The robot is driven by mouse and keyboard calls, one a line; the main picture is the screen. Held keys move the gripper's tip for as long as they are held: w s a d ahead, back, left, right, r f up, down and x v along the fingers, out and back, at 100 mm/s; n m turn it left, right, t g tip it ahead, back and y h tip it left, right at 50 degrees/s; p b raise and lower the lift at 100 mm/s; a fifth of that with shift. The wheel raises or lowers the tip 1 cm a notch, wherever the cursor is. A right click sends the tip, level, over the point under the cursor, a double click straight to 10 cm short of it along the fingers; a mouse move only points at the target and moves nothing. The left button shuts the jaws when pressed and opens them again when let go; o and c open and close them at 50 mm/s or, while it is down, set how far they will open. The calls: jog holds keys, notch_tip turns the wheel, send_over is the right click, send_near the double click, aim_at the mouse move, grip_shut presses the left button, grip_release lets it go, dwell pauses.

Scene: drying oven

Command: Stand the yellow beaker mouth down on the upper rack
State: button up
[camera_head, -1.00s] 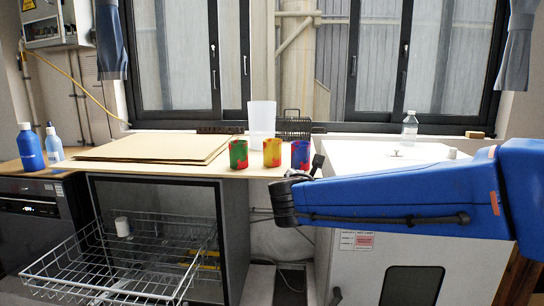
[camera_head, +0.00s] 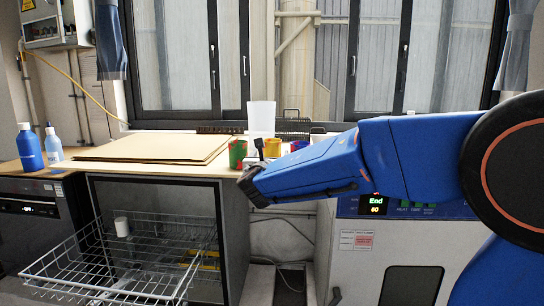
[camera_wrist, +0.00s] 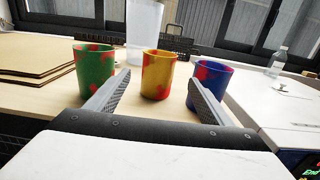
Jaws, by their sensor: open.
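The yellow beaker (camera_head: 271,147), with red patches, stands on the wooden counter between a green beaker (camera_head: 237,153) and a blue beaker (camera_head: 299,145). In the wrist view the yellow beaker (camera_wrist: 158,74) is upright, mouth up, ahead of and between the two fingers. My gripper (camera_wrist: 157,97) is open and empty, a short way in front of it. In the head view my arm covers part of the beakers.
A tall translucent container (camera_head: 261,116) stands behind the beakers. Flat brown boards (camera_head: 150,147) lie to the left. The lower wire basket (camera_head: 100,280) is pulled out in front. A white oven (camera_head: 385,240) with a lit display stands on the right.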

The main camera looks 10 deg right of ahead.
aim_at(271, 148)
jog(key=shift+x, duration=4.3)
jog(key=shift+a+r, duration=0.1)
jog(key=shift+r, duration=0.05)
jog(key=c, duration=1.1)
jog(key=shift+r, duration=0.1)
jog(key=shift+c, duration=0.2)
notch_tip(271, 148, up, 10)
notch_tip(271, 148, up, 3)
jog(key=shift+f, duration=0.15)
